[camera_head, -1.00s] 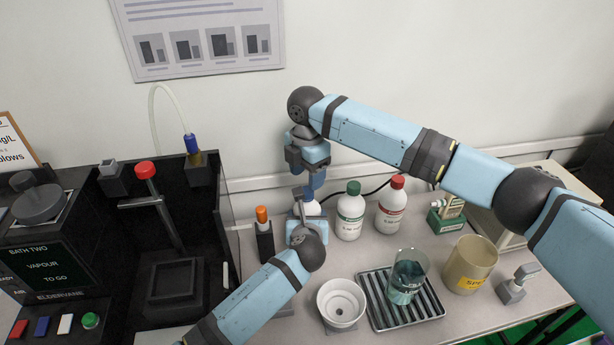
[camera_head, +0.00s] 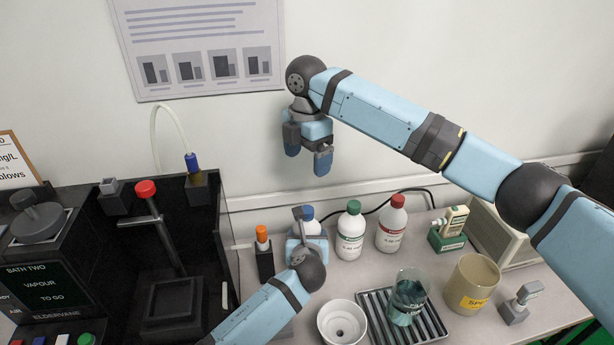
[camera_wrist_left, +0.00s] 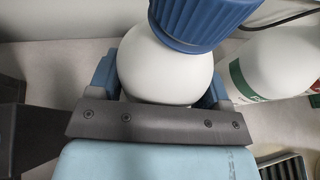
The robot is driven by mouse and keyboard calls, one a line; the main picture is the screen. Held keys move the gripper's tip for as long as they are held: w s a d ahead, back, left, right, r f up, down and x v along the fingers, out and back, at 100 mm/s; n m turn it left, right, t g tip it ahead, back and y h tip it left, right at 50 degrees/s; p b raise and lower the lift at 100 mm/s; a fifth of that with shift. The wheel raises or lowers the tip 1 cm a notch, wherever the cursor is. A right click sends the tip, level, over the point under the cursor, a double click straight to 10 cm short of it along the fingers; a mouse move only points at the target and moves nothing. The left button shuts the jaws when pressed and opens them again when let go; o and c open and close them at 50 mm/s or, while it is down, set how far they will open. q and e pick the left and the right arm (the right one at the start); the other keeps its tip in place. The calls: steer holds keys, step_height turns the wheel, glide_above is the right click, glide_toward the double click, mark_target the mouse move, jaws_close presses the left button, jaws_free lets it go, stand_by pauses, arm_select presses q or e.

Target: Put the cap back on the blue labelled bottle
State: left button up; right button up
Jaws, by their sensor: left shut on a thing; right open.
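The white bottle (camera_wrist_left: 160,72) stands upright in the left wrist view, between the blue fingers of my left gripper (camera_wrist_left: 158,82). A ribbed blue cap (camera_wrist_left: 203,18) sits on top of it; whether it is screwed down tight I cannot tell. In the head view the blue cap (camera_head: 307,213) shows just above my left gripper (camera_head: 307,238), which is shut around the bottle and hides most of it. The bottle's label is hidden. My right gripper (camera_head: 307,160) is open and empty, above the bottle and apart from the cap.
A green-capped bottle (camera_head: 350,232) and a red-capped bottle (camera_head: 391,225) stand just to the right. An orange-topped item (camera_head: 263,243) in a dark holder is close on the left. A beaker (camera_head: 408,297) on a ribbed tray, a white bowl (camera_head: 341,322) and a beige jug (camera_head: 473,285) stand in front.

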step_height(320, 180, up, 2)
steer(key=shift+r, duration=0.2)
arm_select(q)
steer(key=o, duration=1.8)
steer(key=shift+r, duration=0.1)
steer(key=shift+c, duration=0.2)
steer(key=shift+s, duration=0.1)
steer(key=p+v, duration=0.2)
steer(key=v, duration=1.1)
steer(key=shift+s+r, duration=0.15)
steer(key=shift+s, duration=0.1)
arm_select(e)
step_height(320, 180, up, 2)
steer(key=shift+r, duration=0.1)
